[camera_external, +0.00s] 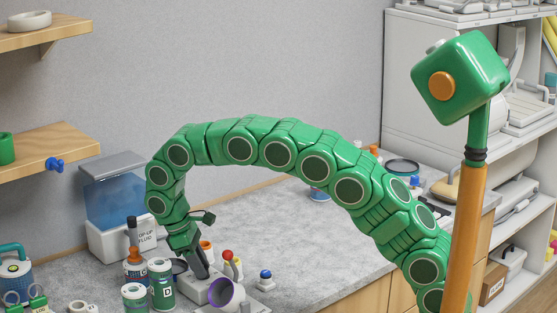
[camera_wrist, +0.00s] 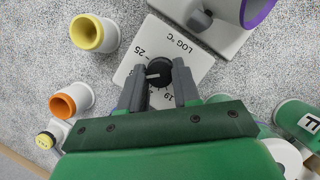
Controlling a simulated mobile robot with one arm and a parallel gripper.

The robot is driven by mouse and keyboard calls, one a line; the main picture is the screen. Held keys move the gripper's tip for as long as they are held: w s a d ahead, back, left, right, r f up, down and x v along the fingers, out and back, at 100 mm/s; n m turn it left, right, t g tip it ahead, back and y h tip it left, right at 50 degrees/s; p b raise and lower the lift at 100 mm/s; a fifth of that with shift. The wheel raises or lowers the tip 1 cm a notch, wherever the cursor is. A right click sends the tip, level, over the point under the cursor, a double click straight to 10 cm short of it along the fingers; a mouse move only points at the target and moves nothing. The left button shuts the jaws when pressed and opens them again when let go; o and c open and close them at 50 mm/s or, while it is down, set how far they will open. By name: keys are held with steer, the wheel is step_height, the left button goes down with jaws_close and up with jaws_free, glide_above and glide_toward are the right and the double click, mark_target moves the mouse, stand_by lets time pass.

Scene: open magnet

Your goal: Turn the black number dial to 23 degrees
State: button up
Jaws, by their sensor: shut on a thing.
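The numbers 25 and 19 show on the plate beside the dial, with other marks partly hidden by the fingers. A pale line on the dial points to the left in the picture; its exact reading is too small to tell. My gripper (camera_wrist: 159,80) has one grey finger on each side of the dial and is shut on it. In the external view my gripper (camera_external: 201,264) reaches down to the bench, and the dial is hidden there.
A purple-rimmed cup (camera_external: 226,292) stands close to my gripper. Green-and-white jars (camera_external: 161,284) stand to its left. The bench (camera_external: 310,255) to the right is mostly clear.

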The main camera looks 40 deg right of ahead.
steer(key=shift+m, duration=0.3)
steer(key=o, duration=1.1)
steer(key=shift+c, duration=0.2)
steer(key=shift+r, duration=0.1)
steer(key=v, duration=0.7)
steer(key=shift+r, duration=0.35)
steer(key=shift+w, duration=0.1)
